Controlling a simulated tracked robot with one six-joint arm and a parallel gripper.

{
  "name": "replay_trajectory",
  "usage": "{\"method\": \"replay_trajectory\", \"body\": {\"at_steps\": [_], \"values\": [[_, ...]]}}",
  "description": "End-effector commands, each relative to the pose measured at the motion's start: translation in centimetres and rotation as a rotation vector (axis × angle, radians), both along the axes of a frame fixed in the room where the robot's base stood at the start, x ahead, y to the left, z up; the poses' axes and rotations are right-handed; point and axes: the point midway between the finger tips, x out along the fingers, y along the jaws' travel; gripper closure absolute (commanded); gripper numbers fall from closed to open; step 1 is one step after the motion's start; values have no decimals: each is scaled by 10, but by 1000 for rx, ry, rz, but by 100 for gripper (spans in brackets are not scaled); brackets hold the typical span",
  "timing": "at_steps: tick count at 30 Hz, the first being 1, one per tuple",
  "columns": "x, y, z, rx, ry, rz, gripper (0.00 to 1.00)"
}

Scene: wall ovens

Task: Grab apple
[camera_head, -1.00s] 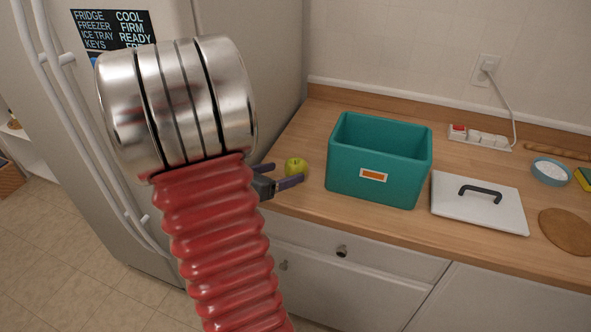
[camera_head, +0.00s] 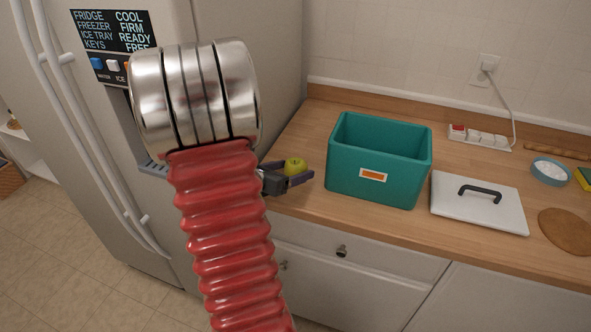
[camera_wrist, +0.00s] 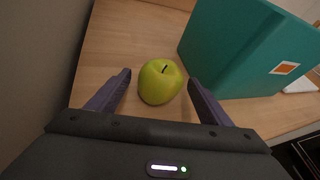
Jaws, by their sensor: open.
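A green-yellow apple (camera_head: 295,166) stands on the wooden counter, left of the teal box. In the wrist view the apple (camera_wrist: 160,82) sits between the tips of my two open fingers, with a gap on each side. My gripper (camera_head: 293,173) is open and reaches in over the counter from the left. It also shows in the wrist view (camera_wrist: 158,88). In the head view its near finger covers the lower part of the apple.
The teal box (camera_head: 345,170) stands close to the right of the gripper. A white lid (camera_head: 455,210) with a dark handle lies beyond it. A fridge (camera_head: 270,60) rises on the left. A blue bowl (camera_head: 541,176) and a power strip (camera_head: 480,140) are further right.

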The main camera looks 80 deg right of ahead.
Motion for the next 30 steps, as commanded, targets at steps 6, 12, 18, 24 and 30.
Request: {"method": "replay_trajectory", "body": {"at_steps": [6, 12, 18, 24, 30], "values": [[0, 0, 0, 0, 0, 0, 27], [0, 0, 0, 0, 1, 0, 40], [0, 0, 0, 0, 0, 1, 54], [0, 0, 0, 0, 0, 1, 68], [1, 0, 0, 0, 0, 1, 74]]}}
